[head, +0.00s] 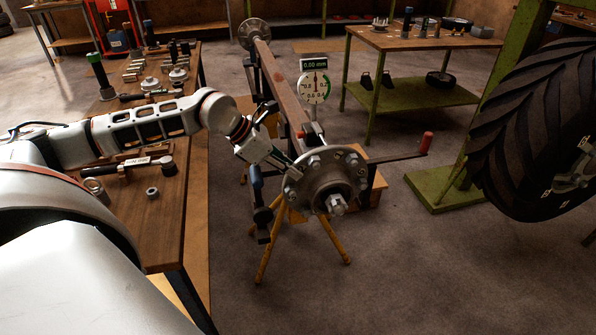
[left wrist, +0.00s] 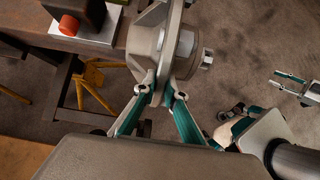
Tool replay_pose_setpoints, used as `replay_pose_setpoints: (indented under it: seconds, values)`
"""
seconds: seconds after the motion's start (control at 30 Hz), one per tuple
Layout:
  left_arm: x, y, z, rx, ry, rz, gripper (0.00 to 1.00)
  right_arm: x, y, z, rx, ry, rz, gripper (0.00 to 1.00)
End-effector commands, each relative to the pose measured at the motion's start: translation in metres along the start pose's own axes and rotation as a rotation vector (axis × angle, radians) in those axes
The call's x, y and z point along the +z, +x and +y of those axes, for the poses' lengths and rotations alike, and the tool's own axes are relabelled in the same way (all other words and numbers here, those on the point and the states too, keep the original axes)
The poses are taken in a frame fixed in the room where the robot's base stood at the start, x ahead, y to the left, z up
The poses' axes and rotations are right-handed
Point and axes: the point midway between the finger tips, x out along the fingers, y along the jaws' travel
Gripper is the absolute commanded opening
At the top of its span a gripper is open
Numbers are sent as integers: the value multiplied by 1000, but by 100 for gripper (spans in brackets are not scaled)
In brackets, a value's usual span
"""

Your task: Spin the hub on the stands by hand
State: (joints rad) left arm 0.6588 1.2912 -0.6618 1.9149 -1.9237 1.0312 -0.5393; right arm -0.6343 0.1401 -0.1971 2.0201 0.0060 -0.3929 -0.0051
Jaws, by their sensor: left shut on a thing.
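The grey hub (head: 327,181) has a round flange with several studs and sits on the near end of a long brown axle beam (head: 285,92). A yellow-legged stand (head: 268,247) is under this end. My left gripper (head: 291,170) reaches in from the left and is shut on the flange's upper left edge. In the left wrist view its teal fingers (left wrist: 167,97) pinch the edge of the hub (left wrist: 183,45). My right gripper (left wrist: 288,80) shows at the right of the left wrist view, open, empty and away from the hub; the head view does not show it.
A dial gauge (head: 315,88) reading 0.00 mm stands behind the hub. A lever with a red grip (head: 426,142) sticks out to the right. A workbench (head: 170,215) with tools is at left, a large tyre (head: 535,130) at right. Floor in front is clear.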

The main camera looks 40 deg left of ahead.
Motion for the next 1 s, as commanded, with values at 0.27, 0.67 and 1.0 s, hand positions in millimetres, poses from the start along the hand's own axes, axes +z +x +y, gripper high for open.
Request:
replay_pose_setpoints:
  seconds: [0.27, 0.67, 1.0]
  values:
    - [-3, 0, 0, 1, -1, -20, 0, -11, 5, 9, 14, -10, 23, 36]
    - [-3, 0, 0, 1, -1, -19, 28, -3, 3, 2, 3, -6, 8, 36]
    - [-3, -13, 0, 2, 0, -18, 28, 0, 2, 0, 0, -6, 2, 36]
